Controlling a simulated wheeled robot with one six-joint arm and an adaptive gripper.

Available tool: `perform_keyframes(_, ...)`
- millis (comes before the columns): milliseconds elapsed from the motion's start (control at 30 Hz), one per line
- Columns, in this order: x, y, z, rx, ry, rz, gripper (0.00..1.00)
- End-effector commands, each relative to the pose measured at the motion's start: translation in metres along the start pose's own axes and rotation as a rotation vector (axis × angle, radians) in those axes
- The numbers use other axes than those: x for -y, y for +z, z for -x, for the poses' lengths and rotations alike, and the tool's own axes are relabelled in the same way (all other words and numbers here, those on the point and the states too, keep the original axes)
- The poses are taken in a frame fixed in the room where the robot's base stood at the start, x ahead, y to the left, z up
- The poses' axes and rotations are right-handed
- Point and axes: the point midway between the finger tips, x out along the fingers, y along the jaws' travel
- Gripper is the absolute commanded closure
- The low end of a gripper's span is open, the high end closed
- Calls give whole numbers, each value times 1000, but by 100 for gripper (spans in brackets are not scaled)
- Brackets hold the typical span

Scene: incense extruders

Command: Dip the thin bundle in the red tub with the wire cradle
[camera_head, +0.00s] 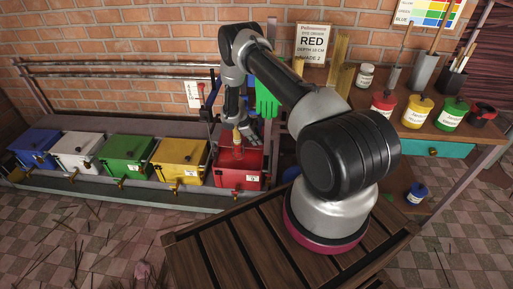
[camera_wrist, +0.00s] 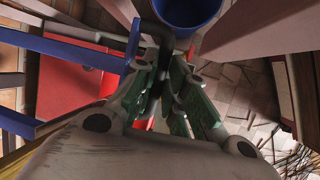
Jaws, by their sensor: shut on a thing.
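The red tub (camera_head: 238,178) stands at the right end of the row of tubs, below my gripper (camera_head: 245,138). My gripper points down over the tub's open top. In the wrist view my gripper (camera_wrist: 170,88) is shut on a dark, bar-like thing between its green-padded fingers, which I take to be the wire cradle's handle. A tan, narrow thing (camera_head: 237,136) shows beside the fingers over the tub; it may be the thin bundle, but it is too small to tell. How deep anything reaches into the tub is hidden. The tub's red also shows in the wrist view (camera_wrist: 62,88).
Yellow (camera_head: 178,174), green (camera_head: 123,168), white (camera_head: 77,157) and blue (camera_head: 33,155) lidded tubs stand leftward. Dye jars (camera_head: 418,112) are on the right bench. A blue bucket (camera_wrist: 186,12) shows near my gripper.

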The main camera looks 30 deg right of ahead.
Motion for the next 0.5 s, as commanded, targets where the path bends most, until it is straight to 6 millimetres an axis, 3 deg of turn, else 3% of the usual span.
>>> perform_keyframes(200, -5, 10, 24, 0, 0, 0, 100)
perform_keyframes(500, -8, 15, 36, 0, 0, 0, 100)
